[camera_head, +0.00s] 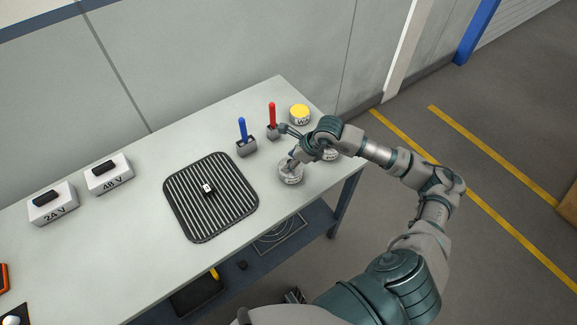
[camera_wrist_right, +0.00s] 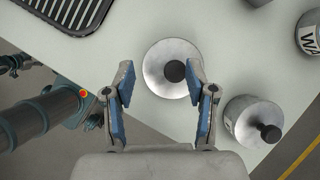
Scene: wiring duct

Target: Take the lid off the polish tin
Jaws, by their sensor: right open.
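A round silver tin (camera_head: 291,177) with a lid and black knob stands near the table's right end. In the right wrist view, this tin's lid (camera_wrist_right: 160,84) and knob (camera_wrist_right: 174,71) show from above. My right gripper (camera_head: 294,160) is over this tin; in the wrist view the open right gripper (camera_wrist_right: 161,74) has the knob between its fingertips, nearer one finger, with no visible grip. A second knobbed tin (camera_wrist_right: 249,121) stands nearer the table edge, partly hidden by my arm in the head view (camera_head: 330,156). I cannot read which is polish. My left gripper is not in view.
A yellow-topped tin (camera_head: 300,112) stands at the back; its label begins "WA" in the wrist view (camera_wrist_right: 309,34). Blue-handled (camera_head: 242,130) and red-handled (camera_head: 272,115) tools stand in holders. A ribbed mat (camera_head: 184,228) lies left. Boxes marked 24 V (camera_head: 54,207) and 48 V (camera_head: 110,176) stand further left.

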